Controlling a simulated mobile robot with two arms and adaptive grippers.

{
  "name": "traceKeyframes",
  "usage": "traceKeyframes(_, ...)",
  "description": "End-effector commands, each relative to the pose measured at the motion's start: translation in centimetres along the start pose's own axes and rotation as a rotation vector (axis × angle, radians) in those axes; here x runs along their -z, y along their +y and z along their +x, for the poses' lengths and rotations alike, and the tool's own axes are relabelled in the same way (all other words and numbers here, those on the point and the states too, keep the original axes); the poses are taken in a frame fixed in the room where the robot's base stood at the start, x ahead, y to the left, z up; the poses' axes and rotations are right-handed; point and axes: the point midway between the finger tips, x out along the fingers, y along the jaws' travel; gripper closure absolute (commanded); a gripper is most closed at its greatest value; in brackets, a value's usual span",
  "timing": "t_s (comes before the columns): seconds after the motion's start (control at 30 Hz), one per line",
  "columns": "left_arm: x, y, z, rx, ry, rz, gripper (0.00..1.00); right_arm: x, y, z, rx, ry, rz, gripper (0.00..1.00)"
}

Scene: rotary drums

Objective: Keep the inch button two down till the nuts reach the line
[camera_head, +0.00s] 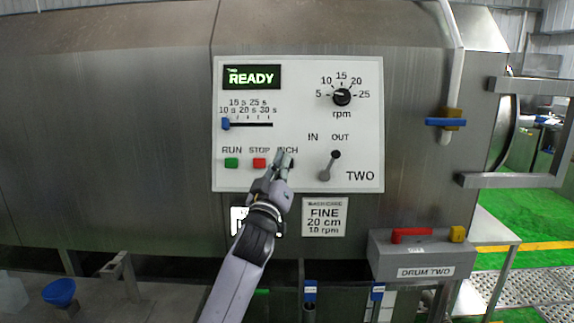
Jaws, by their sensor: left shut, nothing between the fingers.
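The control panel of drum two (360,120) is a white plate on the steel drum housing. The green run button (231,163) and red stop button (259,163) are to the left of the fingers. No nuts and no line are visible. My right gripper is not in view.
An IN/OUT lever (325,174), an rpm knob (342,97) and a blue time slider (226,124) are on the panel. A sign below (324,217) reads FINE, 20 cm, 10 rpm. A grey DRUM TWO box (421,258) stands lower right. A blue-handled valve (446,122) is at right.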

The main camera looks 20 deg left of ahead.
Motion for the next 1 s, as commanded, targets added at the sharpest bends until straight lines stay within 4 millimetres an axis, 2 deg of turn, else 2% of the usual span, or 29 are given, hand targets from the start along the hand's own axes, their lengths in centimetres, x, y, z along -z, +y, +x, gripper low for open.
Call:
traceKeyframes(0.17, -1.0, -0.9, 0.9, 0.0, 0.001, 0.003, 1.0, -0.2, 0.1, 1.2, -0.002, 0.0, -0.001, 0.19)
traceKeyframes(0.6, -4.0, -3.9, 5.0, 0.0, 0.001, 0.0, 1.0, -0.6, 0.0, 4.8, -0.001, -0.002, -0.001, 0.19)
traceKeyframes(1.0, -4.4, -4.4, 6.0, 0.0, 0.0, 0.001, 1.0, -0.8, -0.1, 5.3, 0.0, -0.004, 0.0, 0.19)
